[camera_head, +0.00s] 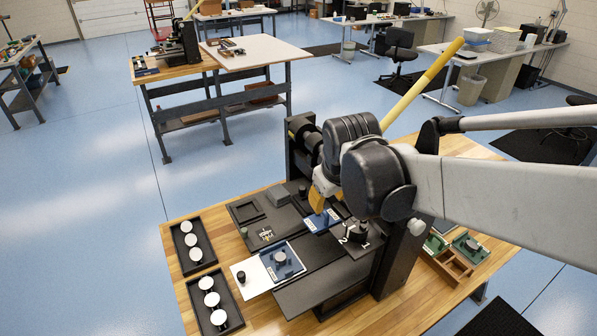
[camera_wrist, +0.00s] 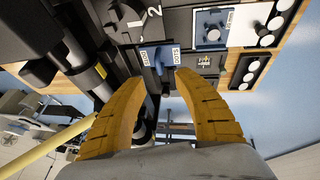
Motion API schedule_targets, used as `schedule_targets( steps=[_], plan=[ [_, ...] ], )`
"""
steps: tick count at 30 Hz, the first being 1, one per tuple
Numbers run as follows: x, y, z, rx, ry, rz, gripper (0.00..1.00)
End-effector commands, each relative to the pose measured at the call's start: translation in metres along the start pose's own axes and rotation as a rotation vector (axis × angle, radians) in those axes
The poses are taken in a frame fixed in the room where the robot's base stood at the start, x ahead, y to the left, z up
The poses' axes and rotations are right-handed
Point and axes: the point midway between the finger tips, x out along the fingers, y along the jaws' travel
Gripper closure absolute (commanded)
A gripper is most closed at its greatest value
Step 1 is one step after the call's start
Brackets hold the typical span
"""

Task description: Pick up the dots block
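The dots block is a blue block (camera_head: 316,222) with white labels, on the dark plate of the press in the head view. In the wrist view the blue block (camera_wrist: 159,60) lies just beyond my fingertips, between two labels; the right one reads DOTS. My gripper (camera_wrist: 158,84) has its yellow fingers spread wide with nothing between them. In the head view my gripper (camera_head: 318,198) is just above and behind the block, its fingers partly hidden by my arm. I cannot tell the exact gap between fingers and block.
Another blue block (camera_head: 281,260) with a round disc sits on a white sheet at the front. A black knob (camera_head: 356,231) stands by the numerals on the press (camera_head: 297,150). Two black trays (camera_head: 190,248) of white discs are at left. A wooden box (camera_head: 452,268) is at right.

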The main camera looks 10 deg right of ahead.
Motion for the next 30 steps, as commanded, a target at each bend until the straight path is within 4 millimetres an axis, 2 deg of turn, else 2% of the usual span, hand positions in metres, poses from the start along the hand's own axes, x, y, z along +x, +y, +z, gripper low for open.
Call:
schedule_targets(
  steps=[2,9,16,22,26,30],
  plan=[
    [0.006,0.001,-0.003,-0.008,-0.004,0.000,0.63],
    [0.048,0.001,-0.003,-0.009,-0.005,0.000,0.63],
    [0.067,0.002,-0.004,-0.008,-0.004,0.000,0.63],
    [0.099,0.006,-0.007,-0.008,-0.004,0.001,0.63],
    [0.109,0.006,-0.007,-0.009,-0.004,0.001,0.63],
    [0.110,0.006,-0.008,-0.009,-0.004,0.000,0.63]
  ],
)
